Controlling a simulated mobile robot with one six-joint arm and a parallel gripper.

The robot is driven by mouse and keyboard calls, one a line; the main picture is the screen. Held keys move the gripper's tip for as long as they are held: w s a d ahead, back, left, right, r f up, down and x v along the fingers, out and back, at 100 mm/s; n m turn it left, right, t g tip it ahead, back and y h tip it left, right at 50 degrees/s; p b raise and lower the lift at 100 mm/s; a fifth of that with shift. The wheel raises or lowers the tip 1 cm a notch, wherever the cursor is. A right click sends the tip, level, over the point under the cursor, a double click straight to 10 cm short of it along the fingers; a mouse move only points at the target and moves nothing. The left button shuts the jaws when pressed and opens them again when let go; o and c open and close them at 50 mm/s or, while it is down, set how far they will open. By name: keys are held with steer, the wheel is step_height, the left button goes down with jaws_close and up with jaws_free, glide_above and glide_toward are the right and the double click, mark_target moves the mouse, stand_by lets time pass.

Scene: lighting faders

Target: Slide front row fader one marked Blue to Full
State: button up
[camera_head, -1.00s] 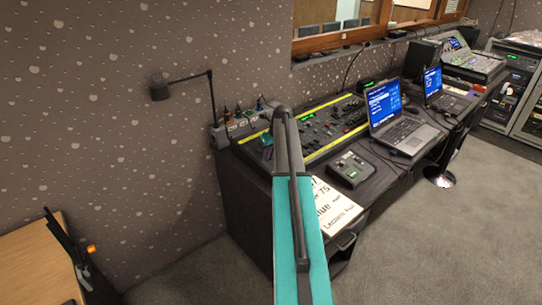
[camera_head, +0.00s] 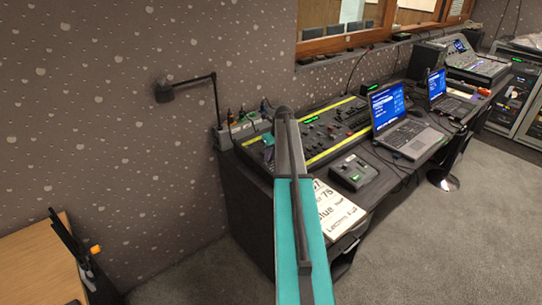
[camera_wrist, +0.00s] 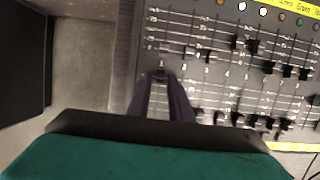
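The lighting desk (camera_head: 328,123) is a black console with yellow strips, behind my arm in the head view. In the wrist view its fader panel (camera_wrist: 215,90) shows rows of slots with scales and numbers. My gripper (camera_wrist: 161,76) points down onto the left end of the panel, at the column numbered 1. Other black knobs (camera_wrist: 252,46) stand to the right.
A yellow strip (camera_wrist: 285,10) with partly readable labels edges the panel. In the head view a small control box (camera_head: 353,172), a laptop (camera_head: 405,135) and a lettered sheet (camera_head: 335,208) are to the right.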

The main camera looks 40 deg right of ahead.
steer(key=shift+r+p, duration=0.55)
steer(key=shift+r, duration=0.55)
steer(key=b+v, duration=0.2)
steer(key=v, duration=1.1)
steer(key=shift+s+r+b, duration=0.2)
steer(key=shift+r+b, duration=0.15)
steer(key=shift+b, duration=0.05)
steer(key=shift+a, duration=0.1)
